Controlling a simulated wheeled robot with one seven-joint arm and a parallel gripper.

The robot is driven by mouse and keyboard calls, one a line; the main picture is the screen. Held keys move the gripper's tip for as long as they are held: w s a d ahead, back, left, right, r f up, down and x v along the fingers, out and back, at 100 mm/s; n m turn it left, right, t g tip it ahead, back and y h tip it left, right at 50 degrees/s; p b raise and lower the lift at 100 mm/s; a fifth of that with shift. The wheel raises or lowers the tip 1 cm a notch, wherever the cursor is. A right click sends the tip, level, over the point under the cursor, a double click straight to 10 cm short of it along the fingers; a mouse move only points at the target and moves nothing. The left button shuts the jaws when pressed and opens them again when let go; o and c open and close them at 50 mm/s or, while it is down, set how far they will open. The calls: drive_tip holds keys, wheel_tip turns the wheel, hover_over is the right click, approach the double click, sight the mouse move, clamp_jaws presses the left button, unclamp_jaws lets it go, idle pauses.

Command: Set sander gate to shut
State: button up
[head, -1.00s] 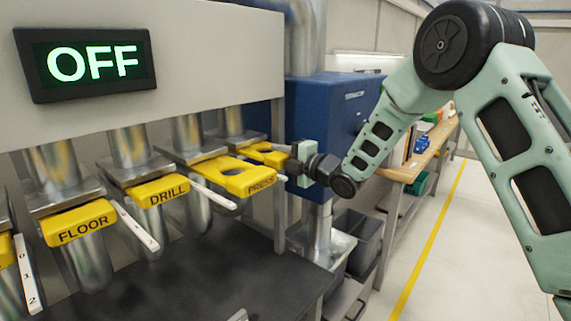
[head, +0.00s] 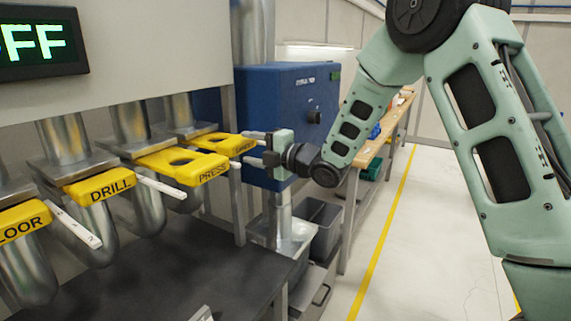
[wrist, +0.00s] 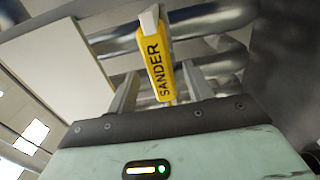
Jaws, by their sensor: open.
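The sander gate (head: 216,143) is the far yellow slide plate in the row, pulled partly out of its duct slot, with a hole showing in it. Its front edge faces my gripper (head: 257,147), which is open with its two fingers level with that edge. In the wrist view, the yellow plate end marked SANDER (wrist: 157,62) lies between the two grey fingers of my gripper (wrist: 160,92). I cannot tell whether either finger touches it.
The yellow PRESS gate (head: 190,167) sticks out just nearer, then the DRILL gate (head: 105,187) and FLOOR gate (head: 22,222). A blue machine box (head: 285,95) stands behind my gripper. A dark bench top (head: 180,275) lies below; the floor at right is clear.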

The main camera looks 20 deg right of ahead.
drive_tip(key=b+v, duration=0.3)
drive_tip(key=v, duration=0.8)
